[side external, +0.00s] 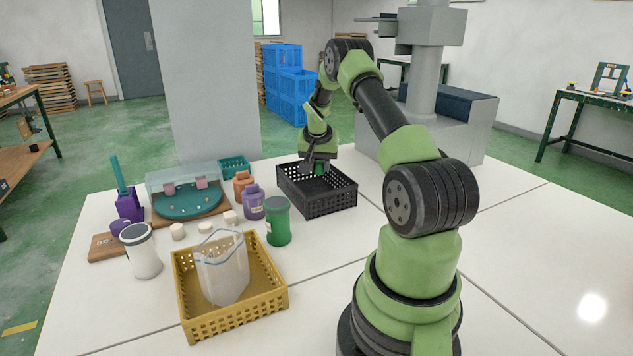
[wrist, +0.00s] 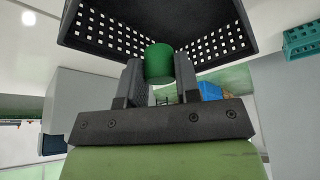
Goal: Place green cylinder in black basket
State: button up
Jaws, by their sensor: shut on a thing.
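The green cylinder (wrist: 159,64) is between the two fingers of my gripper (wrist: 160,80) in the wrist view, and the gripper is shut on it. In the side view my gripper (side external: 319,165) points down over the black basket (side external: 333,203), and a small part of the green cylinder (side external: 319,170) shows below the fingers. The black basket (wrist: 95,30) fills the top of the wrist view, its perforated walls beyond the cylinder. I cannot tell whether the cylinder touches the basket.
A green jar (side external: 278,222), a purple jar (side external: 251,203) and an orange jar (side external: 242,186) stand left of the black basket. A yellow basket (side external: 240,318) holding a clear bag (side external: 222,272) is at the front. The table right of the black basket is clear.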

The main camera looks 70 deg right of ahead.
notch_tip(320, 180, down, 8)
jog(key=shift+r, duration=0.1)
dwell(0.4)
jog(key=o, duration=0.9)
jog(key=shift+f, duration=0.2)
